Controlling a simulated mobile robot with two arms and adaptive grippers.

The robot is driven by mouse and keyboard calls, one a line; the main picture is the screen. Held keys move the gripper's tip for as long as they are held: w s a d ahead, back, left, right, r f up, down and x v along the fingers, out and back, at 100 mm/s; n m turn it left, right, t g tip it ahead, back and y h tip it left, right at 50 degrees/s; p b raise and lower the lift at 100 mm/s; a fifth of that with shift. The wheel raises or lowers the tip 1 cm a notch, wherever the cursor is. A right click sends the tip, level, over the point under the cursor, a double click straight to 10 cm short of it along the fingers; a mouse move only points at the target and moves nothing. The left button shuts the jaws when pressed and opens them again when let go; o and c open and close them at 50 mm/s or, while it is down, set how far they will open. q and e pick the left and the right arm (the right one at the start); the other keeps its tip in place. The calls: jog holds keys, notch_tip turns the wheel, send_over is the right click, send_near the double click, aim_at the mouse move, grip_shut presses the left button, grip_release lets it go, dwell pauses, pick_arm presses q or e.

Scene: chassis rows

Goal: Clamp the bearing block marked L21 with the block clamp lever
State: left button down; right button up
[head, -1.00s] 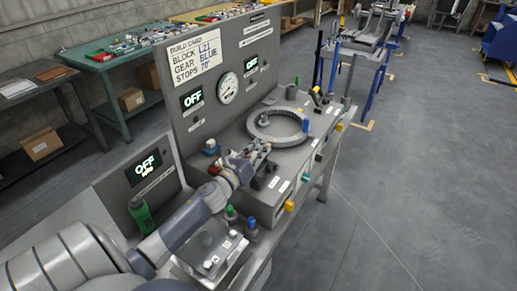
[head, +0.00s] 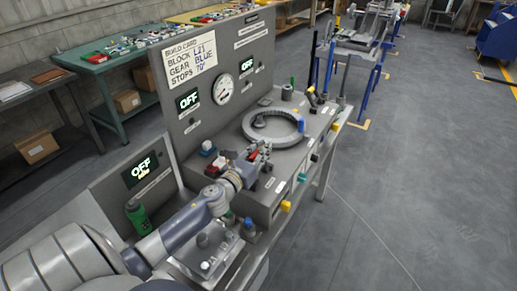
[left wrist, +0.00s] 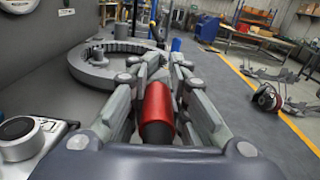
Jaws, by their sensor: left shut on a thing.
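My left gripper (head: 264,153) is over the grey fixture deck, close to the front of the toothed ring. In the left wrist view, its fingers (left wrist: 158,80) are shut on a red cylindrical grip (left wrist: 158,105) with a dark end. It looks like a lever handle, but no label on it is readable. In the head view my fingers largely hide what they hold. Labelled pieces (head: 206,264) stand on a plate at the front, by my left forearm. I cannot read L21 on any block; the build card (head: 192,58) reads BLOCK L21. My right gripper is not in view.
The toothed ring (head: 249,131) lies on the deck just beyond the gripper. A red part (head: 214,164) sits left of my wrist. Coloured knobs line the deck's front, including a yellow one (head: 285,206). A panel with OFF displays (head: 188,100) rises behind. Open floor lies right.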

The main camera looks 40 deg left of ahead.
pick_arm(q)
jog(key=m, duration=0.1)
jog(key=d+m+p, duration=0.1)
jog(key=shift+w+d+r+m, duration=0.15)
jog(key=shift+r+m, duration=0.1)
jog(key=shift+m, duration=0.15)
jog(key=d+m, duration=0.1)
jog(key=m+p, duration=0.1)
jog(key=shift+w+d+m, duration=0.1)
jog(key=shift+d+m, duration=0.25)
jog(key=shift+m, duration=0.05)
jog(key=d+m+p, duration=0.1)
jog(key=m, duration=0.1)
jog(key=shift+w+d+f+m+p, duration=0.15)
jog(key=shift+d+f+m+p, duration=0.2)
jog(key=shift+m+p, duration=0.05)
jog(key=shift+d+f+m+p, duration=0.25)
jog(key=shift+d+m+p, duration=0.2)
jog(key=shift+m, duration=0.45)
jog(key=c, duration=1.5)
grip_release()
jog(key=shift+c, duration=0.2)
jog(key=shift+o, duration=0.4)
jog(key=shift+f, duration=0.15)
jog(key=shift+d, duration=0.15)
